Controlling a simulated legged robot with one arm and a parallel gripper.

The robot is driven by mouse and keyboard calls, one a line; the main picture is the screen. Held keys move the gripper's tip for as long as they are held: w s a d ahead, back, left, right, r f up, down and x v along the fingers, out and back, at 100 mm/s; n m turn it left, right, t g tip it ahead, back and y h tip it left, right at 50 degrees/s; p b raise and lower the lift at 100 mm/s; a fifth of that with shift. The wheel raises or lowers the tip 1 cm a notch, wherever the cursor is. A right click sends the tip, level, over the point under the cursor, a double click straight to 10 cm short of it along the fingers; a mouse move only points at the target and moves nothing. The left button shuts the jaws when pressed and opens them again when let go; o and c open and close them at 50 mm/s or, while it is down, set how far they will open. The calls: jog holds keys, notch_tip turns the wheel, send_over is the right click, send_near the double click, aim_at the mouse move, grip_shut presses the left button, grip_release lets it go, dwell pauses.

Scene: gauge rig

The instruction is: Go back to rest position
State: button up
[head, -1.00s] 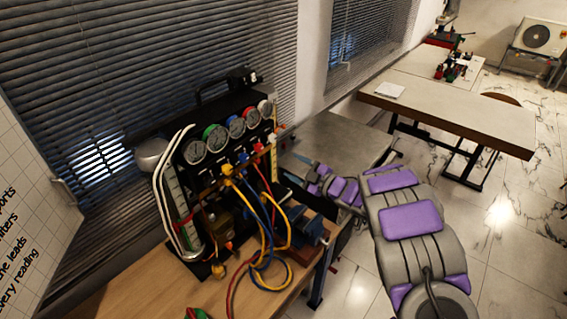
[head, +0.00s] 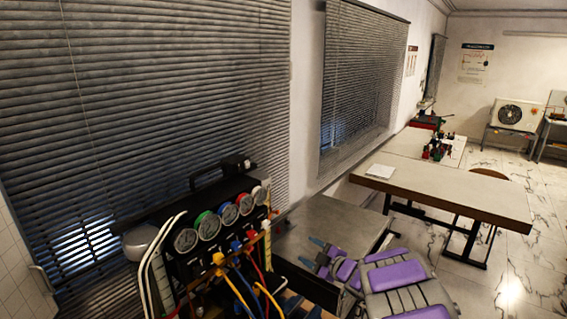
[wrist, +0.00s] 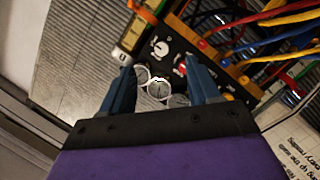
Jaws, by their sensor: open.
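My gripper (wrist: 163,88) shows in the wrist view with its two blue-grey fingers apart and nothing held between them. In the head view my gripper (head: 318,257) is beside the right side of the gauge rig, at the end of my grey and purple arm. The gauge rig (head: 205,268) is a black panel with a row of round dials, coloured knobs and hoses. In the wrist view the rig's dials (wrist: 160,90) appear beyond and between the fingers. I cannot tell the exact gap between gripper and rig.
A grey-topped table (head: 335,226) stands behind my gripper. A long bench (head: 450,192) with a dark edge runs farther back. Window blinds (head: 150,90) line the left wall behind the rig. Yellow, red and blue hoses (head: 240,288) hang at the rig's front. Open marble floor lies at right.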

jog(key=s+d+r+m+h+b, duration=0.1)
jog(key=d+m+h+b, duration=0.15)
jog(key=d+h, duration=0.3)
jog(key=s+d+r+m+h+b, duration=0.1)
jog(key=s+d+r+m+h, duration=0.1)
jog(key=d+m+h, duration=0.3)
jog(key=s+d+f+m+g+h+b, duration=0.1)
jog(key=s+d+m+g+h, duration=0.1)
jog(key=s+d, duration=0.3)
jog(key=s+d+m+g+h+b, duration=0.1)
jog(key=s+d+m+g+b, duration=0.15)
jog(key=s, duration=0.45)
jog(key=s+a+f+m+g+y+b, duration=0.1)
jog(key=s+a+f+g, duration=0.2)
jog(key=s, duration=1)
jog(key=s+a+f+m+g+y+b, duration=0.1)
jog(key=s+a, duration=0.4)
jog(key=s, duration=0.8)
jog(key=s+a+f+m+g+y+b, duration=0.1)
jog(key=s+a+f+m+g+b, duration=0.2)
jog(key=s, duration=1.1)
notch_tip(320, 180, down, 2)
jog(key=a+g, duration=0.2)
jog(key=g, duration=0.1)
jog(key=shift+s+f+y, duration=0.1)
jog(key=shift+y, duration=0.15)
